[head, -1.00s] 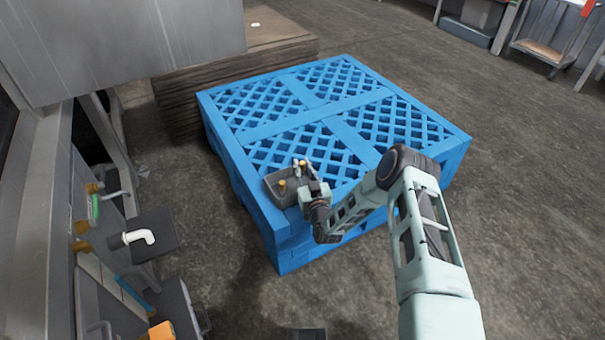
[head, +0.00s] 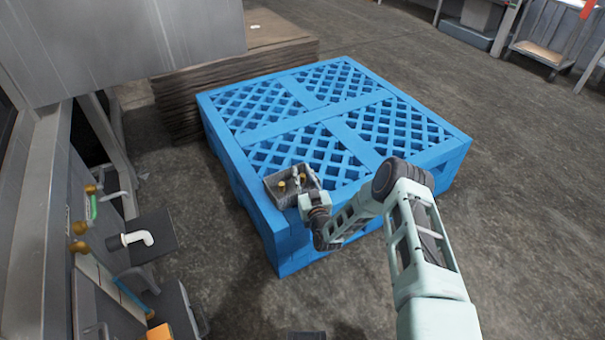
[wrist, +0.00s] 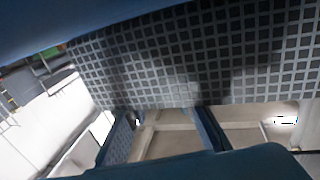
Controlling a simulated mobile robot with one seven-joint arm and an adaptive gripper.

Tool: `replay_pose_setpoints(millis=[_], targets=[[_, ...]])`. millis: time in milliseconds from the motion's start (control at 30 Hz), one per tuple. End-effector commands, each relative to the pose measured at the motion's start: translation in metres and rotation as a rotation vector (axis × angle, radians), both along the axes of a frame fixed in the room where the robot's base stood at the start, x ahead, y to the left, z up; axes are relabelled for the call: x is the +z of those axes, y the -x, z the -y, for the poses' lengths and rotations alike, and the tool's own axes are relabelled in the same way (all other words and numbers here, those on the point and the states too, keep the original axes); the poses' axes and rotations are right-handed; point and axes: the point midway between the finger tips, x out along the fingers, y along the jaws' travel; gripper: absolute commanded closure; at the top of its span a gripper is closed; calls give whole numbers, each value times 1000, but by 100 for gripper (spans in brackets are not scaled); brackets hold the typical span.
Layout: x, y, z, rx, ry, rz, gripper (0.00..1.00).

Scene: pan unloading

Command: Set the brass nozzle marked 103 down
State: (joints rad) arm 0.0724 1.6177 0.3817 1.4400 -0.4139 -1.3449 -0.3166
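A grey rectangular pan (head: 270,192) stands on the near left corner of the blue pallet (head: 262,132). A brass piece (head: 282,185) shows in its left part. A second brass piece (head: 302,178) shows farther right, right at my gripper (head: 299,184). My gripper reaches low over the pan from its near right side. Its fingers are small and partly hidden by my wrist, so I cannot see whether they are closed on that piece. No marking is readable, so I cannot tell which is 103. The wrist view shows no clear brass.
Much of the pallet's lattice top is bare beyond the pan. At the left are a grey bench (head: 28,230) and a white elbow pipe (head: 138,237). A brown stack (head: 270,40) stands behind the pallet.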

Motion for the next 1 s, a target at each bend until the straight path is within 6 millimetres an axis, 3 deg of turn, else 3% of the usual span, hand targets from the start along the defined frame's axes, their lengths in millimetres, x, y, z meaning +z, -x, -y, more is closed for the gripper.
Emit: replay_pose_setpoints(millis=[300,500,800,1000], targets=[[-5,3,-1,4,4,-10,67],[9,6,-1,5,2,-12,67],[11,70,23,4,2,-11,67],[10,101,35,2,2,-8,67]])
